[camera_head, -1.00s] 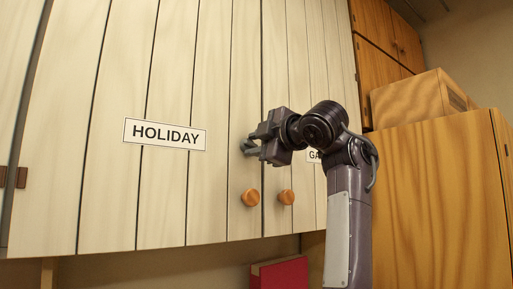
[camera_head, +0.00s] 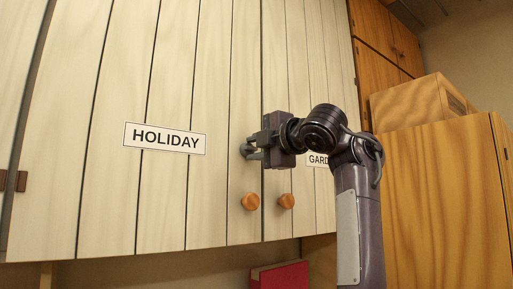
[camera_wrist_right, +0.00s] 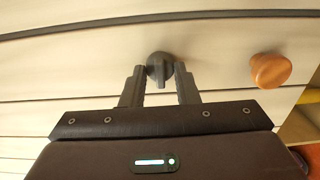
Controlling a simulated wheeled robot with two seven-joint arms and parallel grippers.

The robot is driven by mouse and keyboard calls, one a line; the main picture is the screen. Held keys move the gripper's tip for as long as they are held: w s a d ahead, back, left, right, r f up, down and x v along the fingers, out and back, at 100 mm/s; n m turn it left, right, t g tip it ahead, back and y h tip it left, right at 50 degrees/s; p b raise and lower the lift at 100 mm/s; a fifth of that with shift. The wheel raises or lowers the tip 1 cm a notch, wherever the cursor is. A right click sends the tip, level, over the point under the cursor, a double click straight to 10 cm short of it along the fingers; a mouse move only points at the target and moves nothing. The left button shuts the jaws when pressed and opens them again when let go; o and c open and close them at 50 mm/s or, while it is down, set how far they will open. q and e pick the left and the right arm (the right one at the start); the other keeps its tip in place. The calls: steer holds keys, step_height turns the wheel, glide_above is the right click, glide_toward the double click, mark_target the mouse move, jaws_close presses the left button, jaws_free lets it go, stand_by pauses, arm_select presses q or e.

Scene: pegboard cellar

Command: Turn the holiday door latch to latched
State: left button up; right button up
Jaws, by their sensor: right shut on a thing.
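The pale plank door with the HOLIDAY sign (camera_head: 165,138) fills the left of the head view and appears closed. Its dark grey latch (camera_wrist_right: 160,68) shows in the right wrist view as a round base with a short lever pointing down the picture, across the door's width. My right gripper (camera_head: 251,151) is at the latch, above the wooden knob. In the wrist view its two fingers (camera_wrist_right: 160,85) stand on either side of the lever, shut on it. In the head view the fingers mostly hide the latch. My left gripper is out of view.
Round wooden knobs (camera_head: 250,201) (camera_head: 286,200) sit just below my right gripper. The neighbouring door with a partly hidden GARD sign (camera_head: 317,160) is behind my right arm. A wooden cabinet (camera_head: 440,200) with a box (camera_head: 415,102) on top stands right. A red object (camera_head: 280,275) is below.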

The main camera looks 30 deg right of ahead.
steer(key=o, duration=1)
steer(key=shift+w, duration=0.1)
steer(key=s+b, duration=0.1)
steer(key=s, duration=0.1)
steer(key=s+b, duration=0.2)
steer(key=s, duration=0.1)
steer(key=s+d+b, duration=0.1)
steer(key=s+b, duration=0.1)
steer(key=shift+s, duration=0.35)
